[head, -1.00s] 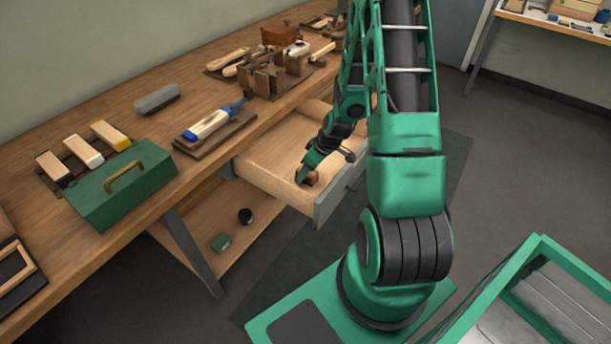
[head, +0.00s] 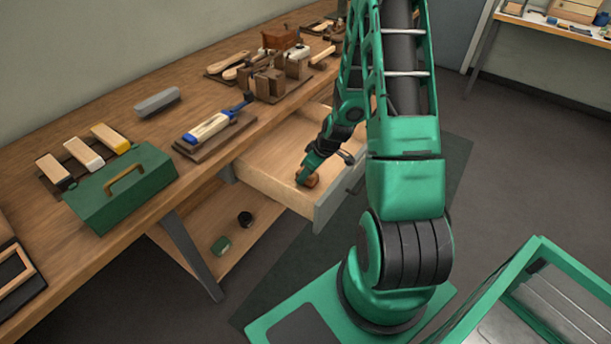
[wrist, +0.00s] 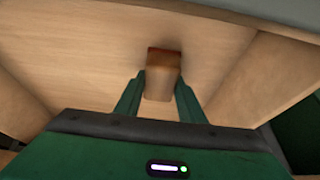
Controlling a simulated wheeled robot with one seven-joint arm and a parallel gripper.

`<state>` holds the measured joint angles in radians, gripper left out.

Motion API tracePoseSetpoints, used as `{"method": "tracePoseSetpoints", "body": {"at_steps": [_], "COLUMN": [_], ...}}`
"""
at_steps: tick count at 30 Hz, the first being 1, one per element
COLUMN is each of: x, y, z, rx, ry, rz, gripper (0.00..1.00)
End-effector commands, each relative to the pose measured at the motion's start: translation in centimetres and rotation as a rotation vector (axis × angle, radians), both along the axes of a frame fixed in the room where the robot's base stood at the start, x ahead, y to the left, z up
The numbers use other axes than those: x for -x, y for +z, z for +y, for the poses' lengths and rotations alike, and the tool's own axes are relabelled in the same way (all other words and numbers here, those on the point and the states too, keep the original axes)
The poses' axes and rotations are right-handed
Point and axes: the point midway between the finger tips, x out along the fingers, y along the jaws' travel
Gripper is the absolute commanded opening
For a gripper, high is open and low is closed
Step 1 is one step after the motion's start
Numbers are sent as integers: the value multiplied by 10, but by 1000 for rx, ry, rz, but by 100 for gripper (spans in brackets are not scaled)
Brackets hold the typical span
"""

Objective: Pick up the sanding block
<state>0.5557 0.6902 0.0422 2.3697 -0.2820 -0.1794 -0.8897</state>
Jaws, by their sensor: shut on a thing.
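The sanding block (head: 312,181) is a small brown block inside the open drawer (head: 262,184), near its front panel. In the wrist view the block (wrist: 164,58) shows a reddish-brown end and a paler wooden body between the two green fingers. My gripper (head: 305,177) reaches down into the drawer and is shut on the block. In the wrist view my gripper (wrist: 160,88) has one finger on each side of it. The block's underside is hidden, so I cannot tell whether it touches the drawer floor.
The drawer's front panel (head: 338,198) and side walls stand close around my gripper. The workbench (head: 110,245) above carries a green toolbox (head: 122,190), a grey block (head: 158,101) and a blue-ended tool (head: 212,126). The rest of the drawer floor looks bare.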

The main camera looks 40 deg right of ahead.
Motion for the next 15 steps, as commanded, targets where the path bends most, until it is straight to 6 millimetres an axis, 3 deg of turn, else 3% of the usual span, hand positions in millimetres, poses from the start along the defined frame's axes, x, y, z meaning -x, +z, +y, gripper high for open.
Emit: {"method": "tracePoseSetpoints", "body": {"at_steps": [15], "x": [-1], "y": [72], "z": [-1], "rx": [2], "ry": [-1], "rz": [-5], "gripper": [12]}}
